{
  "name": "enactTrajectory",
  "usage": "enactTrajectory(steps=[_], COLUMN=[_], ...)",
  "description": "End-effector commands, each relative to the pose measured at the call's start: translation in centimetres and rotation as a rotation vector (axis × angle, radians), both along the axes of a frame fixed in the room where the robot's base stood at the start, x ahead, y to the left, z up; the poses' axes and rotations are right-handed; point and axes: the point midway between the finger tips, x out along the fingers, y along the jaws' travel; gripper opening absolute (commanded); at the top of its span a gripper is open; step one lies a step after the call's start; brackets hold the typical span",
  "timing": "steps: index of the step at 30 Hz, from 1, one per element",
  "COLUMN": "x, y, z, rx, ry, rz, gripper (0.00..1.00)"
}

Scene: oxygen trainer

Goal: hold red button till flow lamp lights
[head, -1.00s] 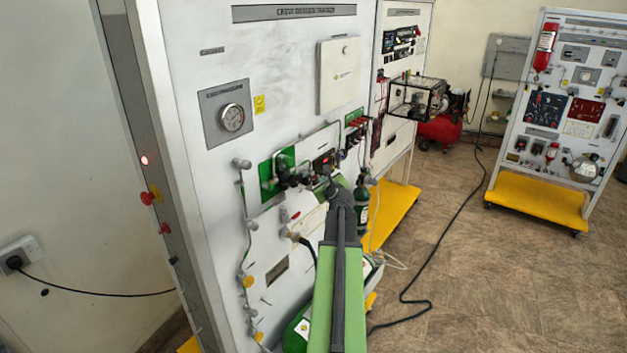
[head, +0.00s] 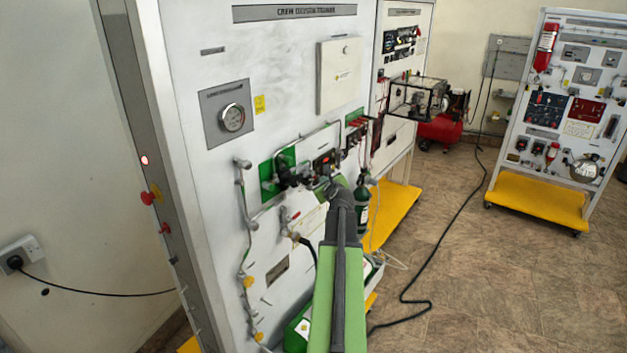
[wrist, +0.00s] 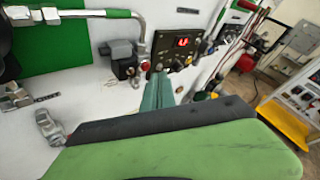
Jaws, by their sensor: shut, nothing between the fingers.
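The crew oxygen trainer panel (head: 290,100) stands upright at the left of the head view. A small red button (wrist: 145,66) shows in the wrist view, just left of a black unit with a lit red display (wrist: 182,41). My gripper (wrist: 158,82) is shut and empty, its tip close below and right of that button. I cannot tell whether it touches the button. In the head view my gripper (head: 338,186) reaches toward the panel's lower fittings, and my arm hides part of them. I cannot tell which lamp is the flow lamp.
Pipes and a grey fitting (wrist: 124,55) stick out near my gripper. A dark green cylinder (head: 362,208) stands beside it. A black cable (head: 430,255) crosses the open floor.

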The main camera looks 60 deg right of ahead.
Motion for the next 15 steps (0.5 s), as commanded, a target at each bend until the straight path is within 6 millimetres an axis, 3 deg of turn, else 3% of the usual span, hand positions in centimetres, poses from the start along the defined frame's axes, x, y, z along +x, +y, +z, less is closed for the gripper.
enactTrajectory(steps=[15], x=[0.83], y=[-0.07], z=[0.01], rx=[-0.001], ry=[0.0], rz=[-0.001], gripper=[0.0])
